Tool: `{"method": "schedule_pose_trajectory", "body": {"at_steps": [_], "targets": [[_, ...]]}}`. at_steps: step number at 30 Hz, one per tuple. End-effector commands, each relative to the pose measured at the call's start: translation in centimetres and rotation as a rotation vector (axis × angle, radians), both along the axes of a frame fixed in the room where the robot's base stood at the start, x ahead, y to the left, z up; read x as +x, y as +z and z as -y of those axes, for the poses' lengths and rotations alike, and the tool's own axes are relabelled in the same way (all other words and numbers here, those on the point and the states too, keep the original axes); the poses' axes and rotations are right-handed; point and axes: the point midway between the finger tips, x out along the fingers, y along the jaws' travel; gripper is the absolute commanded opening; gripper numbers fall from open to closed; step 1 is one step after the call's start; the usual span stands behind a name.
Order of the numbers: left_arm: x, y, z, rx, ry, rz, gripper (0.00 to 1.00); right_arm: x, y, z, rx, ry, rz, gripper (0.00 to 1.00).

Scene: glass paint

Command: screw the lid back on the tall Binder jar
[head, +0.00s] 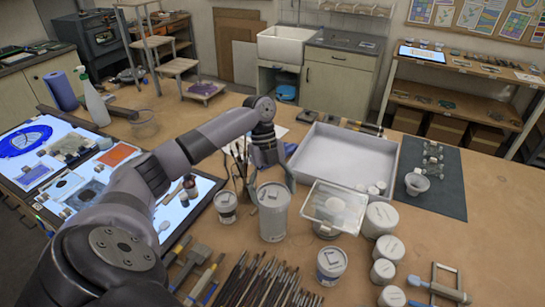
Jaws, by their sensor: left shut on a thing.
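A tall pale jar (273,222) stands upright on the brown table near the middle of the head view. Its label is too small to read; it is the tallest jar here. A pale lid (272,194) with a grey patch on top is at the jar's mouth; I cannot tell whether it is threaded on. My left gripper (271,183) reaches down from behind, with a finger at either side of the lid. It looks shut on the lid, though the contact is partly hidden. My right gripper is not in view.
A smaller pot (226,207) is close left of the jar, and a brush holder is behind. A clear-topped box (336,206) and several white jars stand right. Brushes (255,285) lie in front. A large white tray (390,146) is behind right.

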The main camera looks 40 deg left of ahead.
Motion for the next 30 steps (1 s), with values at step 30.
{"method": "schedule_pose_trajectory", "body": {"at_steps": [30], "targets": [[0.11, -0.09, 0.07, 0.000, -0.515, 0.002, 0.90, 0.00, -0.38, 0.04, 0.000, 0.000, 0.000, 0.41]]}}
